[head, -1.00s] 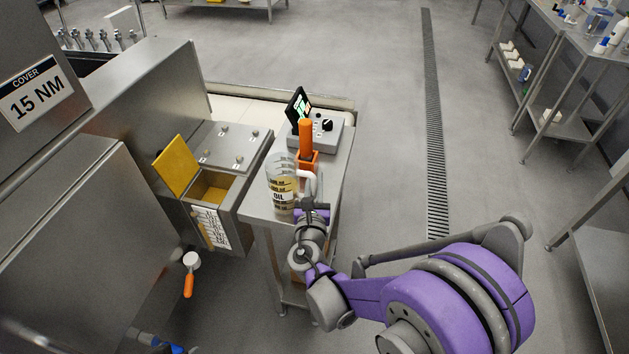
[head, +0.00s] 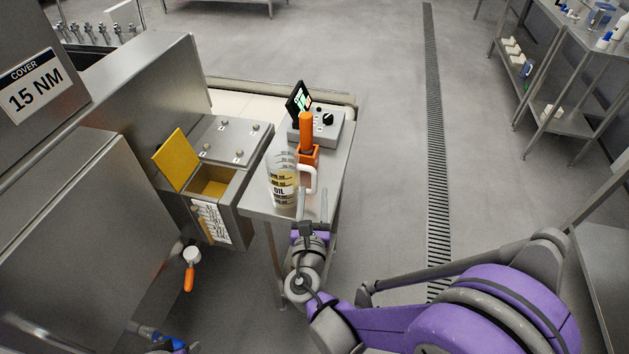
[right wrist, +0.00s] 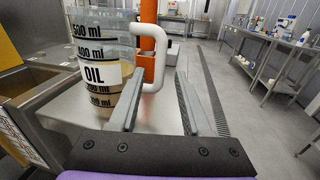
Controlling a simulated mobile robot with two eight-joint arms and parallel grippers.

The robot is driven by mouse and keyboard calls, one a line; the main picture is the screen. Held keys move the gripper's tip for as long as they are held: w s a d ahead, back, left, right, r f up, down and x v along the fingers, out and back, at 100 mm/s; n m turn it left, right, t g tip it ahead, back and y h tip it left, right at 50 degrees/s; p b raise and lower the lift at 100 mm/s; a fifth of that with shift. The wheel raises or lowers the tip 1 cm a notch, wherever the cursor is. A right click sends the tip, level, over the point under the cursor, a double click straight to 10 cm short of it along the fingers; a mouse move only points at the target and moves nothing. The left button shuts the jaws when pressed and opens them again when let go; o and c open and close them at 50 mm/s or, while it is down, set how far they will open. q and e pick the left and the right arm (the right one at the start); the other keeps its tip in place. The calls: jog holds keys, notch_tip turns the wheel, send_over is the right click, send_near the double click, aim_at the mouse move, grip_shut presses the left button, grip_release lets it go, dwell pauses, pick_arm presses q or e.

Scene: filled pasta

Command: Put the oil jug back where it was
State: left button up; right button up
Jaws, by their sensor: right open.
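The oil jug (head: 283,186) is a clear measuring jug with black markings, an OIL label and a white handle. It stands upright on the narrow steel table (head: 258,203), near its front left edge. In the right wrist view the jug (right wrist: 98,60) is at the left, with yellowish oil in its lower part and its handle to the right. My right gripper (head: 312,207) is open and empty, just in front of the jug. In the right wrist view its fingers (right wrist: 155,100) are apart, below the handle and not around it. My left gripper is not in view.
An orange upright tool in a holder (head: 306,140) stands right behind the jug. A grey control box with a screen (head: 318,128) is at the table's back. A steel machine with an open yellow lid (head: 175,162) adjoins the left side.

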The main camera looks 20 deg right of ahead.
jog(key=s+d+f+m+g, duration=0.35)
jog(key=s+m, duration=0.25)
jog(key=m, duration=0.2)
jog(key=s+d+f+m+g, duration=0.3)
jog(key=s+m+g, duration=0.15)
jog(key=m, duration=0.25)
jog(key=s+a+f+m+g+y, duration=0.2)
jog(key=s+a+m+y, duration=0.4)
jog(key=s+m, duration=0.5)
jog(key=m+g+y, duration=0.1)
jog(key=m, duration=0.4)
jog(key=shift+g, duration=0.3)
